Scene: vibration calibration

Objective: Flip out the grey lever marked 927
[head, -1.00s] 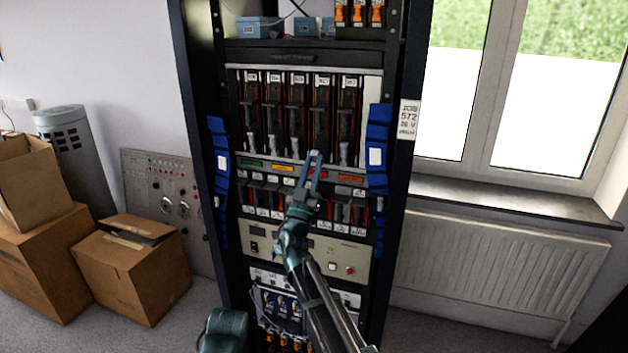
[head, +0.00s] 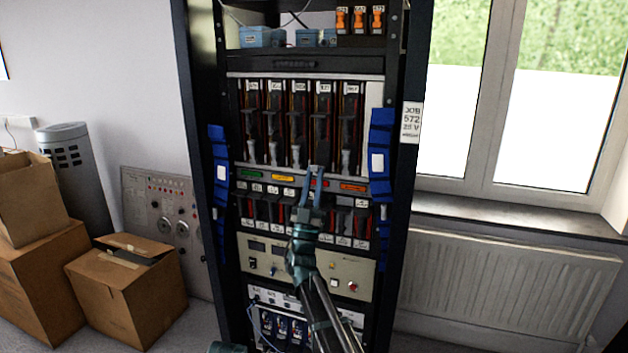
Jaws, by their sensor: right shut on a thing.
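A row of several tall dark modules stands in the rack, each with a white label on top and most with a light grey lever (head: 347,159) at the foot. The labels are too small to read surely. My right gripper (head: 316,172) is at the foot of the fourth module (head: 322,120) from the left, its two blue-grey fingers pointing up. It is shut on that module's grey lever, which the fingers mostly hide. I cannot tell how far this lever is tilted out.
Coloured tags (head: 283,178) line the strip under the modules, with a lower row of small modules (head: 343,222) beneath. A beige panel (head: 345,275) sits below. Cardboard boxes (head: 125,290) stand left, a radiator (head: 500,280) right.

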